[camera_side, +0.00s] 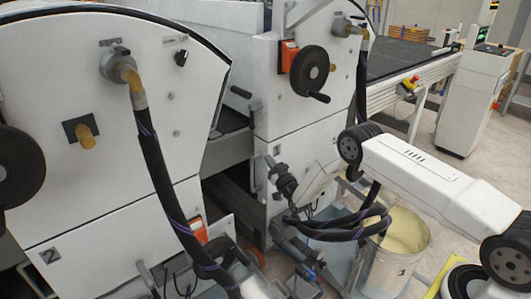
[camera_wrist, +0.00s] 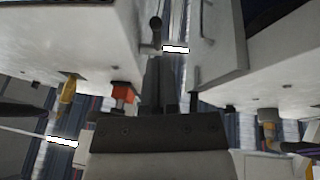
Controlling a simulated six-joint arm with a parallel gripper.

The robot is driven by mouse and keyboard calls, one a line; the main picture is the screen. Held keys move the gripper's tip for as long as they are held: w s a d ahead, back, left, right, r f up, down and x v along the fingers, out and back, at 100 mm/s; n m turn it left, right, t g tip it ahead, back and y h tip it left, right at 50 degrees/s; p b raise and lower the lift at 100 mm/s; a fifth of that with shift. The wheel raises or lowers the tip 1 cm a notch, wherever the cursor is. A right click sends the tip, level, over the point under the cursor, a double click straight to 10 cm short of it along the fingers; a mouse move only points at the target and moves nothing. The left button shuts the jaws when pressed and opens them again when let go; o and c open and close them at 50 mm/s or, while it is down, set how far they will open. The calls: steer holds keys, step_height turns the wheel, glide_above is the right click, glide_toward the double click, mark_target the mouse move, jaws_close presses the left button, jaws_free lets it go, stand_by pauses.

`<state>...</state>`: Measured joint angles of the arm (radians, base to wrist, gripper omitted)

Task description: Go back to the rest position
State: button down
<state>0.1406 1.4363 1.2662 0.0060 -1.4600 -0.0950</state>
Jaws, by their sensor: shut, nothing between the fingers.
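My gripper (camera_wrist: 158,75) shows in the wrist view as a dark block with narrow dark fingers together at the centre. It is shut with nothing held. In the side view my white arm reaches in from the right edge to a black joint in front of the machine. My gripper's fingertips are hard to make out there against the dark fittings and hoses. In the wrist view the white machine (camera_wrist: 75,40) fills the upper left, with a second white body (camera_wrist: 217,35) at the upper right. No rest position is marked in either view.
The roller coater's white panels (camera_side: 85,170) fill the left and centre. A handwheel (camera_side: 309,73) juts out. A conveyor (camera_side: 400,60) and a control cabinet (camera_side: 475,100) stand behind; floor there is open.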

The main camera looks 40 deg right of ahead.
steer(key=shift+s+a+f, duration=0.1)
steer(key=shift+s+f, duration=0.3)
steer(key=shift+f, duration=0.05)
steer(key=shift+r, duration=0.1)
steer(key=s+a+r+g+y, duration=0.2)
steer(key=s+a+r+g, duration=0.3)
steer(key=s+r+g, duration=0.4)
steer(key=s+a+g, duration=0.1)
steer(key=s+g, duration=0.2)
steer(key=s, duration=0.6)
steer(key=s+a+r+g, duration=0.1)
steer(key=s+g, duration=0.2)
steer(key=s, duration=0.6)
steer(key=s+a+g+y, duration=0.1)
steer(key=s+g, duration=0.3)
steer(key=s, duration=0.5)
steer(key=shift+a+r+n, duration=0.3)
steer(key=shift+a+r, duration=0.05)
steer(key=shift+a, duration=0.2)
